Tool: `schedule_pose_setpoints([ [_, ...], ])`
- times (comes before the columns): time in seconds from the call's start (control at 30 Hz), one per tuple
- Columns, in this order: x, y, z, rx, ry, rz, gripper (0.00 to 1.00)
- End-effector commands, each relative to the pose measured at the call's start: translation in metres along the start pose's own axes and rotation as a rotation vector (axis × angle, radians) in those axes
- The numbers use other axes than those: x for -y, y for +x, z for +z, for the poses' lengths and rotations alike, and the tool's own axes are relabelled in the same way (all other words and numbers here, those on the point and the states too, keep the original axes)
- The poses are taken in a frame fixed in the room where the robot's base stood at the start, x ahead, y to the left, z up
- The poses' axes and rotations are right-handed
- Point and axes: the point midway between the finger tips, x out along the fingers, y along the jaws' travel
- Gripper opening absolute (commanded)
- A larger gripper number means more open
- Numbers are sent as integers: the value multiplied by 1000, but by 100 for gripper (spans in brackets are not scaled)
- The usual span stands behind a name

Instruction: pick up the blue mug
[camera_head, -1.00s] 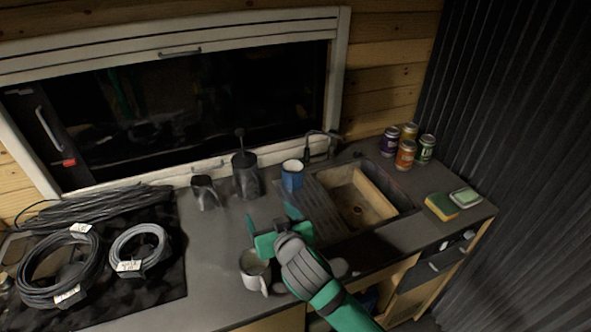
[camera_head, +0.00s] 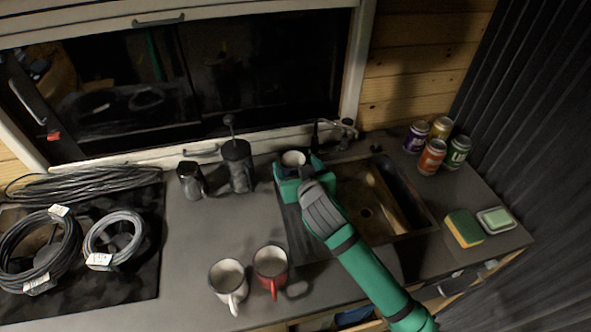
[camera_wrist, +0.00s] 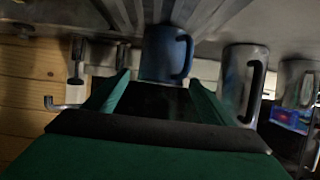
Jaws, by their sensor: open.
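The blue mug (camera_head: 293,158) stands at the back of the counter, left of the sink. In the head view my gripper (camera_head: 300,174) hides most of it, leaving mainly its rim and pale inside. In the wrist view, which is turned upside down, the blue mug (camera_wrist: 163,52) is just beyond my open fingers (camera_wrist: 160,88), roughly centred between them, its handle to the right. I cannot tell whether the fingertips reach either side of it. Nothing is held.
A white mug (camera_head: 227,284) and a red mug (camera_head: 270,266) stand at the front. Two dark vessels (camera_head: 191,181) (camera_head: 237,166) stand left of my gripper. The sink (camera_head: 385,205) and faucet (camera_head: 346,132) are right. Cans (camera_head: 431,157) and a sponge (camera_head: 464,229) lie farther right.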

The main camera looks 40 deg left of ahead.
Motion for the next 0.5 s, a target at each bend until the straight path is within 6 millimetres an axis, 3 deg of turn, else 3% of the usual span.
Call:
schedule_pose_setpoints([
  [0.27,1,20,-1,0,-2,-1,77],
  [0.5,-2,52,-3,3,0,4,77],
])
